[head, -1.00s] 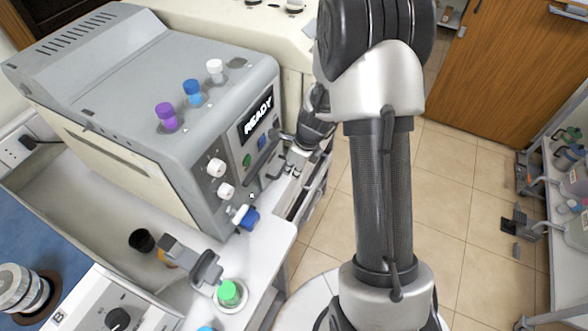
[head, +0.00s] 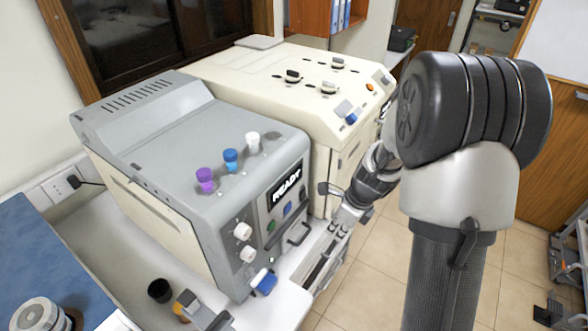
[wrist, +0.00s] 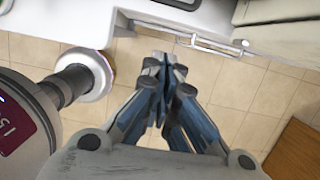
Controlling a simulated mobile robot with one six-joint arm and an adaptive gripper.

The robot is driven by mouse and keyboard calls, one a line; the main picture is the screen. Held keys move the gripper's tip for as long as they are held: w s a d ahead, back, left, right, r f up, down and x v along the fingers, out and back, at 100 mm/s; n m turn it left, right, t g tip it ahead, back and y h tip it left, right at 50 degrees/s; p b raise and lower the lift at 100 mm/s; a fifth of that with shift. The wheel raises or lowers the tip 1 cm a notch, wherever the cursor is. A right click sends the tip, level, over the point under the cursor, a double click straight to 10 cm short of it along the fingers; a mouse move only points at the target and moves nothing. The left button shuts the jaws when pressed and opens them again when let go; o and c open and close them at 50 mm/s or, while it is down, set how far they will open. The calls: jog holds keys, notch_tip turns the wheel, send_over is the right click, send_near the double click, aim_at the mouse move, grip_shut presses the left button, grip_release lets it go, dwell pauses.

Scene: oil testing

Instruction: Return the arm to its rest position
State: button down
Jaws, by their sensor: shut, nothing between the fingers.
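My gripper (wrist: 165,70) is shut and empty in the wrist view, with bare floor tiles below its fingertips. In the head view my gripper (head: 335,222) is in front of the grey machine, near the right side of its READY display (head: 287,184). The fingers are small and partly dark there, and I cannot tell from that view whether they touch anything. My arm rises at the right of the head view and bends back toward the machines.
The grey machine (head: 150,150) with purple, blue and white caps stands on the bench. A cream machine (head: 240,75) stands behind it. A black cup (head: 159,290) sits at the front left. A wooden door (head: 545,140) is at right.

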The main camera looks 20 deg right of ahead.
jog(key=s+a+r+n+t+b, duration=0.1)
jog(key=s+a+r+n+b, duration=0.2)
jog(key=s+a+r+n, duration=0.45)
jog(key=s+a+r+n+b, duration=0.25)
jog(key=s+r+n, duration=0.25)
jog(key=n, duration=0.6)
jog(key=s+n+t+h+b, duration=0.1)
jog(key=s+n+b, duration=0.2)
jog(key=s+n, duration=0.6)
jog(key=shift+s+a+r+t+h, duration=0.3)
jog(key=shift+a+h, duration=0.05)
jog(key=shift+h, duration=0.05)
jog(key=c, duration=2.3)
grip_release()
